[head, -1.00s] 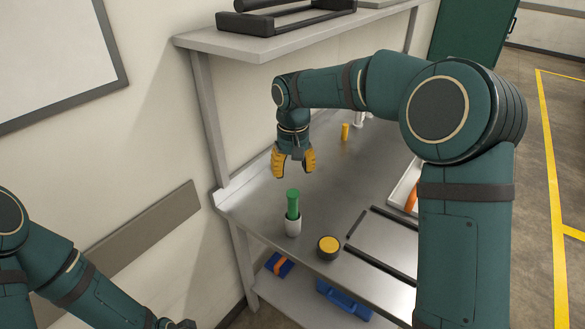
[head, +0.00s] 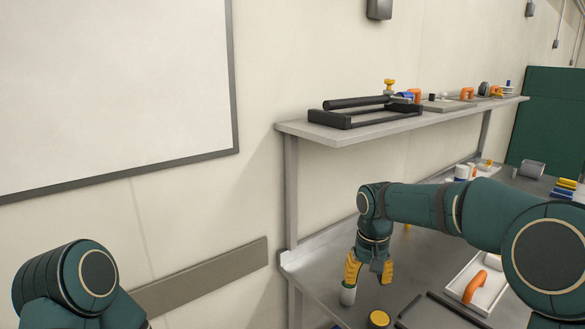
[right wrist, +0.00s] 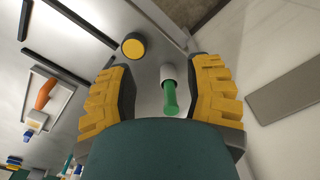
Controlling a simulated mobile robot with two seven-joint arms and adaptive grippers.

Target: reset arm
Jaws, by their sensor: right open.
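My right gripper (head: 368,282) hangs fingers down over the steel bench (head: 325,262) in the head view, with its yellow-padded fingers apart. In the right wrist view its fingers (right wrist: 165,78) stand on either side of the picture with nothing held between them. In the head view a finger covers the green piece. My left arm shows at the lower left, its gripper outside the picture.
A round yellow-topped black piece (head: 379,319) is near the cup. Dark bars (head: 408,305) and a white tray (head: 474,290) with an orange handle (head: 474,286) lie to the right. A shelf (head: 345,134) above the bench carries a black frame (head: 366,115).

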